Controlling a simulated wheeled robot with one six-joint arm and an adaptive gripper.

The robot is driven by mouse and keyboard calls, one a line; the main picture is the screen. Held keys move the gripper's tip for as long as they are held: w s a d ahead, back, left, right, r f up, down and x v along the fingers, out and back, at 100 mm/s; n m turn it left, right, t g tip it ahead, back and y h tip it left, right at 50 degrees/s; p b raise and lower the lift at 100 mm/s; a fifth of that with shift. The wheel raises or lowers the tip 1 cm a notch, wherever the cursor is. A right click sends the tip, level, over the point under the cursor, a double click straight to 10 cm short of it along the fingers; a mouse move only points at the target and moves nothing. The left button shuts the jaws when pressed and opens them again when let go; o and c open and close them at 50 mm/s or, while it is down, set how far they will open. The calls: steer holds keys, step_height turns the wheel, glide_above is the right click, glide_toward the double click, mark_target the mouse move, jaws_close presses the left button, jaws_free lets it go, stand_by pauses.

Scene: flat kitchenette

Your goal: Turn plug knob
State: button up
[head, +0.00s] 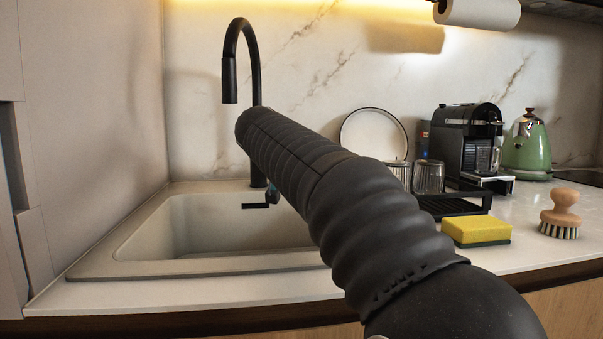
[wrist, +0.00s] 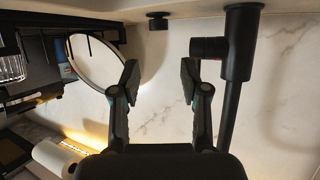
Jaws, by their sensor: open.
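A small round black knob (wrist: 157,20), likely the plug knob, stands on the sink's back ledge at the top of the wrist view. My gripper (wrist: 159,80) is open and empty, with the knob seen beyond the gap between its fingers and apart from them. The black tap (wrist: 240,45) with its side handle (wrist: 208,47) is just right of the knob in the wrist view. In the head view my arm hides the knob and most of my gripper, with only small dark and teal parts showing below the tap (head: 257,75).
The empty sink (head: 190,235) lies below my arm. To the right are a yellow sponge (head: 476,229), a wooden brush (head: 561,212), glasses (head: 428,177), a round plate (head: 374,131), a coffee machine (head: 465,140) and a green kettle (head: 527,150). A wall (head: 95,120) bounds the left side.

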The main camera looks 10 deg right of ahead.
steer(key=p+x, duration=0.2)
steer(key=x, duration=1.1)
steer(key=shift+w+d+f, duration=0.1)
steer(key=shift+w+d, duration=0.05)
steer(key=shift+d, duration=0.15)
jaws_close()
